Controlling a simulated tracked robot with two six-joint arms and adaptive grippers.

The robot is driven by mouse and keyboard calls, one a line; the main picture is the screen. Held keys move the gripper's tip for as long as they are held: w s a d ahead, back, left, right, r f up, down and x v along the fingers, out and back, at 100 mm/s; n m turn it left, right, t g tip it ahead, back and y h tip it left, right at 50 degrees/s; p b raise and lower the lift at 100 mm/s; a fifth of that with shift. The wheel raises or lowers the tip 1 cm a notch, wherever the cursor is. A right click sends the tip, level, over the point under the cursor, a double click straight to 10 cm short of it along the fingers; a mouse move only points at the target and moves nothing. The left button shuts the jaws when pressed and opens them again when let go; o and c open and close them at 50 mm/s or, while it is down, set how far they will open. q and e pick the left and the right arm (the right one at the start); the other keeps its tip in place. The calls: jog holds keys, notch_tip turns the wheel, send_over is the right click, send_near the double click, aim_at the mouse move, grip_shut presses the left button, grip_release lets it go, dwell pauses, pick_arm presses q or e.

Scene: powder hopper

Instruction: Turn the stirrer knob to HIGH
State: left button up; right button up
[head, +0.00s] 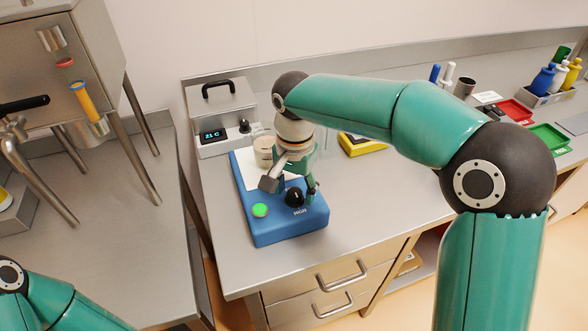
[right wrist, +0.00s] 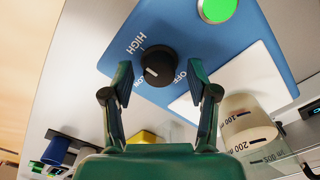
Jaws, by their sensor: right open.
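The stirrer (head: 290,228) is a blue box with a white top plate, on the steel bench. Its black knob (head: 295,196) is near the front edge, beside a lit green button (head: 260,210). In the right wrist view the knob (right wrist: 160,62) carries a white mark, among the words HIGH, OFF and a partly hidden LOW. The mark's exact setting is hard to tell. My right gripper (head: 292,188) is open above the stirrer. In the right wrist view its fingertips (right wrist: 158,76) stand either side of the knob, with gaps. My left gripper is out of view.
A beaker (head: 264,151) stands behind the gripper, near the white plate. A device with a lit display (head: 213,134) is at the back left. A yellow item (head: 362,145) lies to the right. The bench front right of the stirrer is clear.

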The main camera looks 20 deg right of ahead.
aim_at(295, 191)
notch_tip(295, 191, up, 11)
jog(key=shift+r, duration=0.15)
dwell(0.6)
